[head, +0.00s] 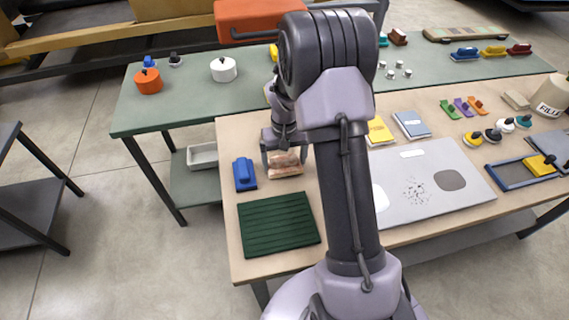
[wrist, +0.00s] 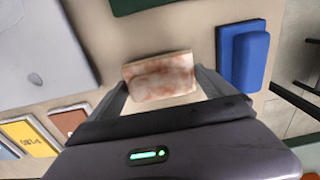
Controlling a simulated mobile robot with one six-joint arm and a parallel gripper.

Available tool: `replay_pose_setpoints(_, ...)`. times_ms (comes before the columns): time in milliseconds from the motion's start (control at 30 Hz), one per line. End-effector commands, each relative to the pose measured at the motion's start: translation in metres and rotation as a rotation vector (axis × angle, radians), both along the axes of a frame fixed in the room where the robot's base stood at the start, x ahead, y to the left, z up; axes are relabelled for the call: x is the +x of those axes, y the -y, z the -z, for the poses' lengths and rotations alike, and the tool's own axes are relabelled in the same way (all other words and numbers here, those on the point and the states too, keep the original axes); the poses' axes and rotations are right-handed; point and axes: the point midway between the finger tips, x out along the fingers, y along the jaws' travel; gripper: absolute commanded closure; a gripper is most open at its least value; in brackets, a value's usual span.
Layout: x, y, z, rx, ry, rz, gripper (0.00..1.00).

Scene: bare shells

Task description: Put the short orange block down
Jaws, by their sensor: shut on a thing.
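My gripper (head: 284,160) hangs over the left part of the wooden table, its jaws on either side of a short block (head: 286,171). The block is pale tan with orange-red blotches and has a raised upper part on a wider base. In the wrist view the block (wrist: 160,78) sits between the two fingers (wrist: 160,92), which are shut on it. The block is level and low at the tabletop; I cannot tell whether it touches the wood.
A blue block (head: 244,175) stands close to the left of the gripper. A dark green ribbed mat (head: 278,225) lies just in front. A grey board (head: 430,185) lies to the right, with yellow and blue booklets behind it. Bare wood shows around the held block.

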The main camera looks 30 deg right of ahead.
Motion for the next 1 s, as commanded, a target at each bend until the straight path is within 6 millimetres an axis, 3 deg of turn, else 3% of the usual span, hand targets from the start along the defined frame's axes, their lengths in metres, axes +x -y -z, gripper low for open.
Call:
replay_pose_setpoints(33,0.000,0.000,0.008,0.000,0.000,0.000,0.65)
replay_pose_setpoints(333,0.000,0.000,0.008,0.000,0.001,0.001,0.65)
replay_pose_setpoints(367,0.000,0.000,0.008,0.000,0.001,0.001,0.02)
replay_pose_setpoints(400,0.000,0.000,0.007,0.000,0.001,0.001,0.00)
replay_pose_setpoints(633,0.000,0.000,0.007,0.000,0.001,0.001,0.00)
replay_pose_setpoints(733,0.001,0.000,-0.004,-0.001,0.003,0.000,0.00)
replay_pose_setpoints(1000,0.001,0.000,-0.080,-0.002,0.006,0.000,0.00)
